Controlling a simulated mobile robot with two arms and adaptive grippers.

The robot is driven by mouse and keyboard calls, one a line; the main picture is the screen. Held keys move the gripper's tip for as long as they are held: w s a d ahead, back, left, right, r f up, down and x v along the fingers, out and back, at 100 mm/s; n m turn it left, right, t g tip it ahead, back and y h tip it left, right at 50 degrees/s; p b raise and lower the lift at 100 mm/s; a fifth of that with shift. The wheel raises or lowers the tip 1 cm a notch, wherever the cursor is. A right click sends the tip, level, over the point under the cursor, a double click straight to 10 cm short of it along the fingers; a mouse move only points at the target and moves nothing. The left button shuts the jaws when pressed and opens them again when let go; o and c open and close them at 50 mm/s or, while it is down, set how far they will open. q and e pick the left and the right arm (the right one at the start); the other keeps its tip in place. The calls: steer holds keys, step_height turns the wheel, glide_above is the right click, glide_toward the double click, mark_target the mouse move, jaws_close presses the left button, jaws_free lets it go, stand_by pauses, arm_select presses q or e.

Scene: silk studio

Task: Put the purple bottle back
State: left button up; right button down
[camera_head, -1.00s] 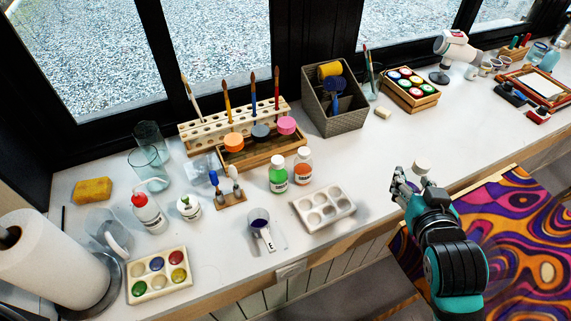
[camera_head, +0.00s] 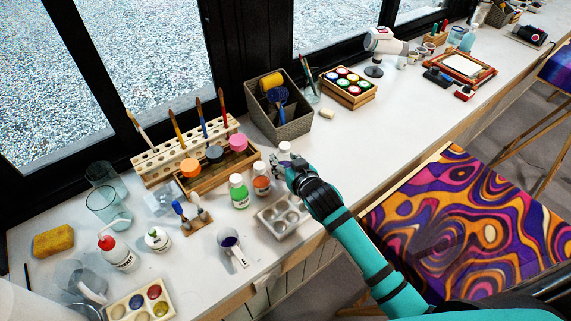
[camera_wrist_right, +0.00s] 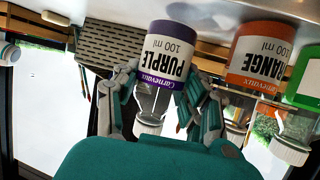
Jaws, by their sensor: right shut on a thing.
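The purple bottle (camera_wrist_right: 168,58), with a purple-banded label reading "PURPLE 100 ml", is between the fingers of my right gripper (camera_wrist_right: 160,100) in the right wrist view. In the head view my right gripper (camera_head: 284,164) is shut on it, and its white cap (camera_head: 285,147) shows above the fingers. It is right of the orange bottle (camera_head: 261,182) and the green bottle (camera_head: 239,192), close to the wooden tray (camera_head: 245,157). The orange bottle (camera_wrist_right: 262,60) also shows beside it in the wrist view. Whether the purple bottle touches the table cannot be told. My left gripper is not in view.
A white palette (camera_head: 282,222) lies just in front of the right gripper. The brush rack (camera_head: 160,172) and grey basket (camera_head: 283,128) stand behind. The table to the right of my arm is clear.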

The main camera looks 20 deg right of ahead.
steer(key=shift+f, duration=0.8)
steer(key=shift+f, duration=0.2)
steer(key=shift+s+f+b, duration=0.25)
steer(key=shift+f+b, duration=0.05)
steer(key=shift+f, duration=0.2)
steer(key=c, duration=0.7)
jaws_free()
steer(key=shift+s+a+f, duration=0.1)
steer(key=shift+f, duration=0.1)
steer(key=shift+r, duration=0.2)
steer(key=v, duration=0.4)
steer(key=r+v, duration=0.1)
steer(key=v, duration=0.7)
steer(key=shift+w+r, duration=0.3)
steer(key=shift+w, duration=0.05)
